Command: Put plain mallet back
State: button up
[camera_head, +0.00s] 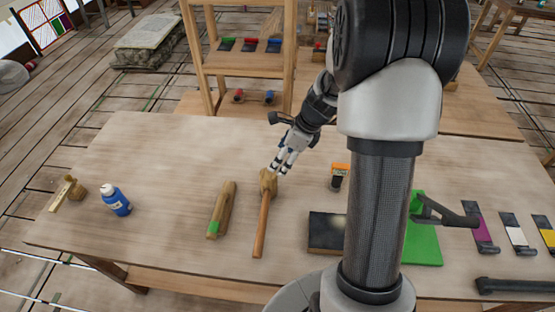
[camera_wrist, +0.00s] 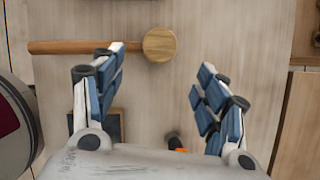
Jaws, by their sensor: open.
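The plain mallet (camera_head: 262,225) lies on the workbench with its wooden head (camera_head: 268,184) at the far end and its handle running toward the near edge. In the wrist view its round head (camera_wrist: 159,45) shows between and ahead of my fingers, with the handle (camera_wrist: 75,47) running left, partly behind the left finger. My gripper (camera_head: 280,166) is open and empty, just beyond the mallet head in the head view. I cannot tell how high it is above the bench.
A wooden piece with a green mark (camera_head: 222,210) lies left of the mallet. A blue bottle (camera_head: 116,201) stands farther left. A dark plate (camera_head: 327,232), an orange-topped container (camera_head: 339,177) and a green sheet (camera_head: 424,250) are right. A shelf (camera_head: 245,62) stands behind. Bare bench lies around the mallet.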

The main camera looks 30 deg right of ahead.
jog(key=s+a+r+n+h, duration=0.1)
jog(key=s+a+r+n, duration=0.35)
jog(key=r+n, duration=0.2)
jog(key=s+a+r+n, duration=0.4)
jog(key=a+r+n, duration=0.2)
jog(key=r, duration=0.2)
jog(key=s+a+r+n+h, duration=0.1)
jog(key=s+r+n, duration=0.1)
jog(key=s+n, duration=0.5)
jog(key=s+a+r+n+t+h, duration=0.1)
jog(key=s+a+r+n, duration=0.1)
jog(key=s+n, duration=0.5)
jog(key=shift+s+r, duration=0.25)
jog(key=shift+s, duration=0.4)
jog(key=shift+n, duration=0.25)
jog(key=shift+d+f, duration=0.1)
jog(key=shift+f, duration=0.05)
